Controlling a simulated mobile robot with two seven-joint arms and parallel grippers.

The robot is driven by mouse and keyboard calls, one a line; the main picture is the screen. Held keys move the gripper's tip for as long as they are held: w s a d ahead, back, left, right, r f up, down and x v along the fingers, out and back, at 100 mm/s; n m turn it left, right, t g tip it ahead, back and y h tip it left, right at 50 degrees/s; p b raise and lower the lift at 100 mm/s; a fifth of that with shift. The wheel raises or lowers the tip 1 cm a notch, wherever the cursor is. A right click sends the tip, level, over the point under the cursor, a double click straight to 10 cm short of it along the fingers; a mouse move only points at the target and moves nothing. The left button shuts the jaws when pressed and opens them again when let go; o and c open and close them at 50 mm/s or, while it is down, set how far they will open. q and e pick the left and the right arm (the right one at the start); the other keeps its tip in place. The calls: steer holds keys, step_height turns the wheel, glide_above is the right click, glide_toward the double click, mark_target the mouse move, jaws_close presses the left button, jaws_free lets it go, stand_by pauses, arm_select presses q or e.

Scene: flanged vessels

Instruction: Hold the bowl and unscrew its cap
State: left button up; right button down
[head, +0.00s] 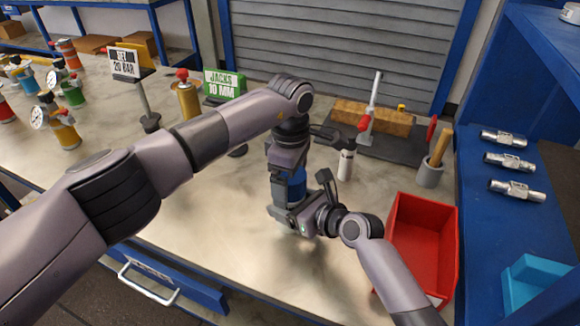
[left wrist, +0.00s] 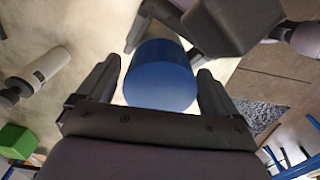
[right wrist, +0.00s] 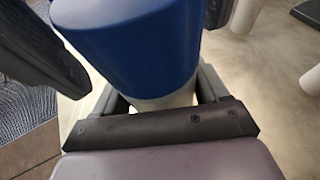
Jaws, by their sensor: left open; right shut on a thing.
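The blue cap (head: 297,190) shows in a small patch between my two grippers in the head view. In the left wrist view the blue cap (left wrist: 160,78) stands between the fingers of my left gripper (left wrist: 162,78), which is open with a gap on each side. In the right wrist view the cap (right wrist: 135,45) sits on top of the pale bowl (right wrist: 165,102). My right gripper (right wrist: 165,92) is shut on the bowl, below the cap. The bowl is mostly hidden in the head view by my left gripper (head: 290,172) and right gripper (head: 288,215).
A red bin (head: 422,245) stands to the right, close to my right arm. A white bottle (head: 346,163) stands just behind the grippers. A dark board with a wooden block (head: 375,118) lies further back. Gauged vessels (head: 60,122) stand at the left; silver fittings (head: 508,162) lie on a blue shelf.

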arm_select(q)
steer(key=shift+f, duration=0.15)
steer(key=c, duration=1)
steer(key=shift+n, duration=1.7)
steer(key=shift+c, duration=0.3)
steer(key=o, duration=1.2)
steer(key=shift+c, duration=0.2)
